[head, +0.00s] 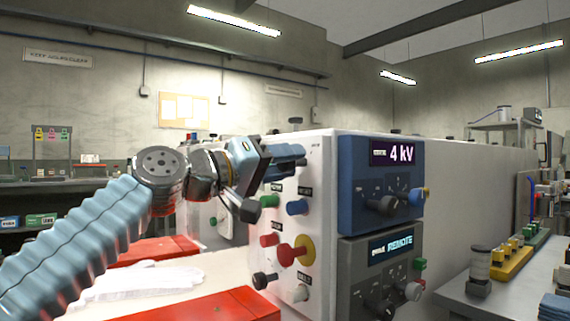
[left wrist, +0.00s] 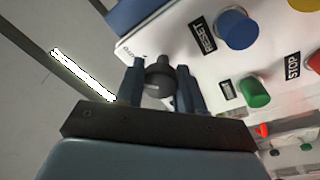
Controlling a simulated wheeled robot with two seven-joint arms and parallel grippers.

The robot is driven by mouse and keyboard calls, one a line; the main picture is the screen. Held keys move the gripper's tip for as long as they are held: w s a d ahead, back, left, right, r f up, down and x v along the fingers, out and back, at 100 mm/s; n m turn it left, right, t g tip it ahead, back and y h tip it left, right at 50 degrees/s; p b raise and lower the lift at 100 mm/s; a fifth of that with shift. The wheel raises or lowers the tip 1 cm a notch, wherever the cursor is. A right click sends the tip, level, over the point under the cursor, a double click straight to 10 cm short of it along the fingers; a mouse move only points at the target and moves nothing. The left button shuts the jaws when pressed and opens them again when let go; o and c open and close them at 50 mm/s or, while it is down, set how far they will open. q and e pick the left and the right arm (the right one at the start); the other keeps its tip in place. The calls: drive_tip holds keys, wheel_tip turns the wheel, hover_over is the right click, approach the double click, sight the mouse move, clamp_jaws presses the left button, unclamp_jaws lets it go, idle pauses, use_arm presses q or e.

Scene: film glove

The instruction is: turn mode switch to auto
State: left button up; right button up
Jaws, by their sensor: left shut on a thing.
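The mode switch is a dark round knob (left wrist: 158,78) on the white control panel (left wrist: 205,75), seen in the left wrist view. My left gripper (left wrist: 160,88) has its two fingers on either side of the knob and is shut on it. Small lettering beside the knob is too blurred and partly covered to read, so its setting cannot be told. In the head view my left gripper (head: 288,157) is at the top of the panel's front face (head: 318,175) and hides the knob. My right gripper is not in view.
Below the knob are a blue RESET button (head: 297,207), green button (head: 270,201), red STOP button (head: 269,240) and red emergency button on yellow (head: 297,251). To the right are a 4 kV module (head: 362,210) and a REMOTE module (head: 353,270). White gloves (head: 145,282) lie on the bench.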

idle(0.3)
use_arm(q)
drive_tip(key=o, duration=1)
drive_tip(key=shift+o, duration=0.2)
drive_tip(key=b+v, duration=0.4)
drive_tip(key=v, duration=1)
drive_tip(key=shift+w, duration=0.1)
